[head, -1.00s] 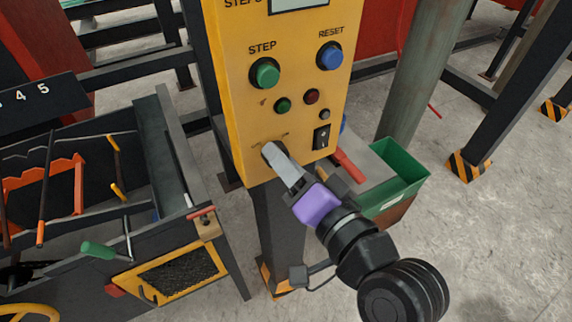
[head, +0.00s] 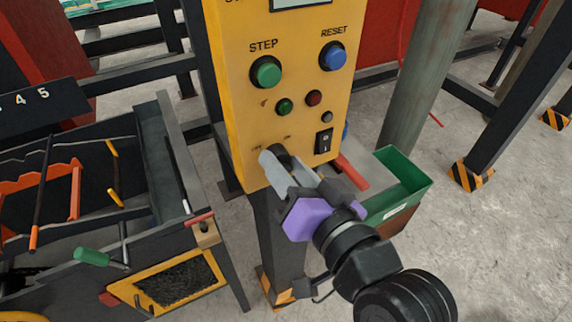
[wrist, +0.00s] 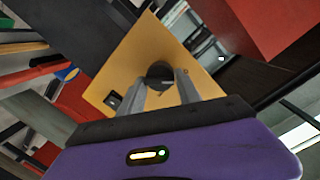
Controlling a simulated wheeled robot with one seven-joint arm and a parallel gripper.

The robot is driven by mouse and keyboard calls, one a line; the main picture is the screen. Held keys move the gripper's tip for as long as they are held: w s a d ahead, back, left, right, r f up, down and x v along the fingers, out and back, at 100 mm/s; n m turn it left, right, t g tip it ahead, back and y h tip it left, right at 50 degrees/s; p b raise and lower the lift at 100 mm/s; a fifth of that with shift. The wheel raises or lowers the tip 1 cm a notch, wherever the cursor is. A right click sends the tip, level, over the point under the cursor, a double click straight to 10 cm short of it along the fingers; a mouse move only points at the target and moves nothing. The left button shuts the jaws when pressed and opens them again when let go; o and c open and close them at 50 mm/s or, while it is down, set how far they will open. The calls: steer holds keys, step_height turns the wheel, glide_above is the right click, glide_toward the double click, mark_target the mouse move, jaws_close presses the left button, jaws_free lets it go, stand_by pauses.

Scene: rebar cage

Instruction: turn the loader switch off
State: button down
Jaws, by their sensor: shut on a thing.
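A yellow control box (head: 243,110) stands upright in the head view. A black rotary knob (head: 281,152), apparently the loader switch, sits low on its front face. Small marks beside it are too small to read. My gripper (head: 276,163) reaches the knob from the lower right, with its grey fingers shut on it. In the wrist view the dark round knob (wrist: 160,75) sits between the two fingers of my gripper (wrist: 162,82). The fingers hide part of the knob, so I cannot tell its pointer position.
Above the knob are a green STEP button (head: 266,72), a blue RESET button (head: 333,56) and small lamps. A black rocker switch (head: 324,141) is close right of my gripper. A green bin (head: 405,172) stands to the right, a tool-filled bench (head: 165,240) to the left.

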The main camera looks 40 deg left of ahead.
steer(key=shift+s+r, duration=0.1)
steer(key=c, duration=0.9)
jaws_free()
steer(key=b+v, duration=0.1)
steer(key=v, duration=0.6)
steer(key=shift+s+d, duration=0.15)
steer(key=shift+d, duration=0.25)
